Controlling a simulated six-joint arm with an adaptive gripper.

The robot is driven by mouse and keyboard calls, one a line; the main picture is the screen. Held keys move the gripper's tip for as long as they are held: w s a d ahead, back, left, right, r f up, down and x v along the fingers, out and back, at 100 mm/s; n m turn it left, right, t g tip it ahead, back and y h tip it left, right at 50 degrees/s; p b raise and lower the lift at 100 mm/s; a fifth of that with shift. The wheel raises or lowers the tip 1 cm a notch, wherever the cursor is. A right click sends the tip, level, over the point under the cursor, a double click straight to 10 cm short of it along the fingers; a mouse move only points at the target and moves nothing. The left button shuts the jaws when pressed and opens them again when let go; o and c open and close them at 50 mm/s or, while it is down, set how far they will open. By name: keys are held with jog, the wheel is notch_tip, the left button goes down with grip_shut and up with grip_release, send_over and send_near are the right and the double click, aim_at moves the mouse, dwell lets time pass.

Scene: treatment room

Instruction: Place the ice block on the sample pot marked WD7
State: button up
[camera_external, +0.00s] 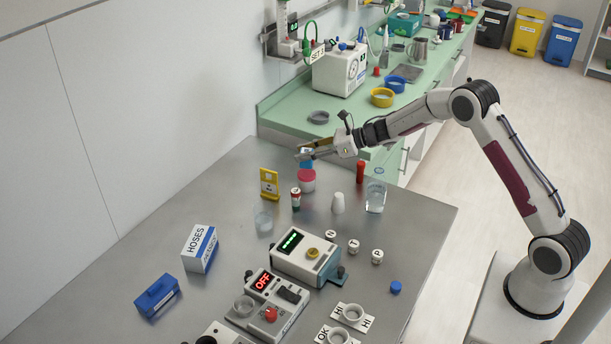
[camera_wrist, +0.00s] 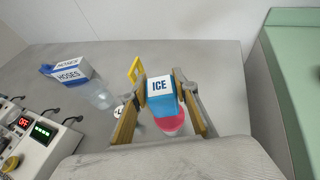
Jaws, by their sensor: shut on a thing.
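The ice block (camera_wrist: 161,95) is a blue block with a white top reading ICE. In the wrist view my gripper (camera_wrist: 163,90) has its fingers on both sides of it. In the external view my gripper (camera_external: 305,153) points left, with the blue ice block (camera_external: 306,164) just under its fingertips. A pot with a pinkish-red lid (camera_external: 307,175) stands upright directly below the block, and its lid also shows in the wrist view (camera_wrist: 171,124). I cannot tell whether block and lid touch. No WD7 marking is readable, so I cannot tell if this is that pot.
A yellow holder (camera_external: 269,184), a small red-capped vial (camera_external: 296,198), a white cone (camera_external: 338,203), a clear beaker (camera_external: 375,196) and a red tube (camera_external: 360,171) stand close around the pot. Control boxes (camera_external: 308,256) are nearer the front. The metal tabletop's back left is clear.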

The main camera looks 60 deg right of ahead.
jog(key=shift+f, duration=1.35)
jog(key=shift+f, duration=0.15)
jog(key=o, duration=1.1)
jog(key=shift+r, duration=0.2)
jog(key=shift+v, duration=5.95)
jog(key=shift+d, duration=0.1)
